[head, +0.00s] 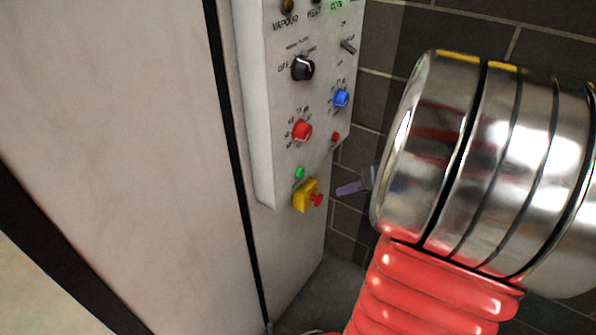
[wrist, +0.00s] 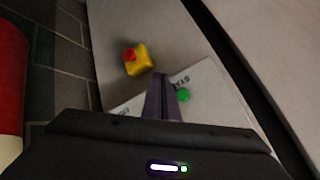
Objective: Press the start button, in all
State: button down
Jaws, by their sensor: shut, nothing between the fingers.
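A small round green button (head: 299,173), which looks like the start button, sits low on the white control panel (head: 262,120), just above the yellow box. It also shows in the wrist view (wrist: 183,95), just right of my fingertips. My gripper (head: 350,188) is shut and empty. Its purple-grey fingers point left towards the lower panel, with a visible gap in the head view. In the wrist view the closed fingers (wrist: 163,79) overlap the panel's lower part beside the green button. I cannot tell the exact distance or whether they touch it.
A yellow box with a red mushroom button (head: 307,195) sits just below the green button. A red button (head: 335,137), red knob (head: 302,130), blue knob (head: 341,98) and black knob (head: 302,68) are above. A dark brick wall (head: 378,52) stands behind.

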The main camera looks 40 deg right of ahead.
jog(key=shift+w, duration=0.1)
jog(key=w+a, duration=0.3)
jog(key=w, duration=0.5)
dwell(0.4)
jog(key=shift+w+a, duration=0.1)
jog(key=shift+w, duration=0.15)
dwell(1.8)
jog(key=shift+w, duration=0.2)
jog(key=shift+w+a, duration=0.2)
jog(key=shift+w, duration=0.3)
dwell(1.0)
jog(key=shift+s, duration=0.1)
jog(key=shift+s+d, duration=0.3)
jog(key=shift+s, duration=0.5)
jog(key=shift+s+d, duration=0.25)
jog(key=shift+s, duration=0.55)
jog(key=shift+s+d, duration=0.3)
jog(key=shift+s, duration=0.45)
jog(key=shift+s+d, duration=0.25)
jog(key=shift+s, duration=0.55)
